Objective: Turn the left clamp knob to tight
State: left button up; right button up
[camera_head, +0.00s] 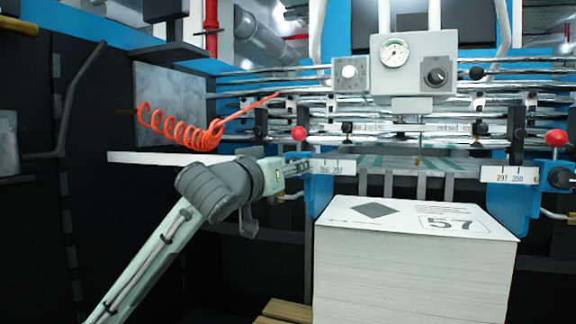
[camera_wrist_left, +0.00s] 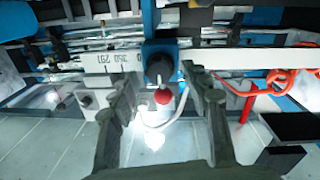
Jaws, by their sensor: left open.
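In the left wrist view the left clamp knob (camera_wrist_left: 158,66) is a dark round knob on a blue block (camera_wrist_left: 152,48), and a red ball (camera_wrist_left: 163,97) shows beside it. My left gripper (camera_wrist_left: 155,78) is open, with one finger on each side of the knob in the picture. I cannot tell whether the fingers touch it. My right gripper does not show.
A tall white paper stack (camera_head: 410,265) marked 57 stands right of my left arm. A scale plate (camera_head: 332,166) is close to the gripper. A coiled red hose (camera_head: 180,128) hangs above the arm. The right clamp knob (camera_head: 561,178) is at the far right.

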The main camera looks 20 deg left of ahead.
pick_arm(q)
jog(key=shift+w, duration=0.45)
jog(key=shift+c, duration=0.6)
grip_shut()
jog(key=shift+m, duration=0.5)
jog(key=shift+d+m+g+y, duration=0.1)
jog(key=shift+m+g+y, duration=0.15)
jog(key=shift+m, duration=3.8)
jog(key=shift+d+m+g+y, duration=0.15)
jog(key=shift+m+y, duration=0.1)
jog(key=shift+m, duration=3.8)
